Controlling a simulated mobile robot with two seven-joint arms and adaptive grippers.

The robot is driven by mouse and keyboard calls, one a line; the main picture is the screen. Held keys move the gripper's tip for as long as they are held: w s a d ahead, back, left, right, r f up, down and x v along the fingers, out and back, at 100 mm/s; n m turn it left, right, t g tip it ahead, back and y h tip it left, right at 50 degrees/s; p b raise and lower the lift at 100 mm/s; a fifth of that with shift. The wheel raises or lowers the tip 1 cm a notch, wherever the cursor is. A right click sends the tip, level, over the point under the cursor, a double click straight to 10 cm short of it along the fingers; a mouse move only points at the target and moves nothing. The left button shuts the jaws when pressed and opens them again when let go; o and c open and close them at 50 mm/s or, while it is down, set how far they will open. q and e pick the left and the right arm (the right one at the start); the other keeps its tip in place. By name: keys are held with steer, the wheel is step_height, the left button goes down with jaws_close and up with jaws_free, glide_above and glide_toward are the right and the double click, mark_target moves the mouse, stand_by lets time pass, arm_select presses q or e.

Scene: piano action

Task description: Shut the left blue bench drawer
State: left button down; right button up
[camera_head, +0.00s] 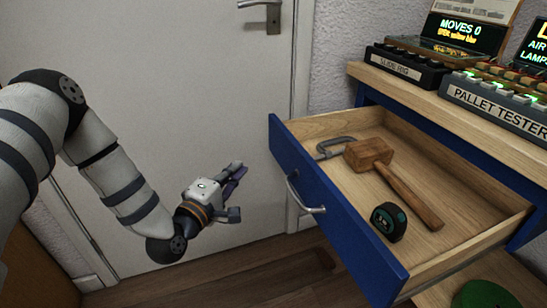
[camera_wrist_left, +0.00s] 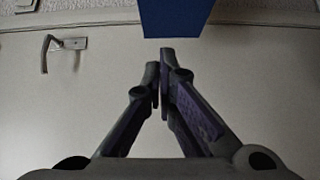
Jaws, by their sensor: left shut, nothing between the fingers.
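The blue bench drawer (camera_head: 325,205) is pulled well out from the bench, with a wooden inside and a metal bar handle (camera_head: 305,196) on its blue front. In the left wrist view a blue panel (camera_wrist_left: 178,18), apparently the drawer, shows beyond the fingertips (camera_wrist_left: 160,55). My right gripper is not in view.
The bench top (camera_head: 400,90) carries a slide rig (camera_head: 395,66) and a pallet tester (camera_head: 495,108). A second compartment below holds a green object (camera_head: 485,294). A white door (camera_head: 170,70) stands behind my left arm. The floor (camera_head: 270,275) left of the drawer is clear.

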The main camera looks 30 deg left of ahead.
arm_select(q)
steer(key=b, duration=0.1)
glide_toward(277, 134)
steer(key=w+a, duration=0.1)
steer(key=a, duration=0.2)
steer(key=w+d, duration=0.2)
steer(key=w, duration=0.1)
steer(key=shift+w+d, duration=0.25)
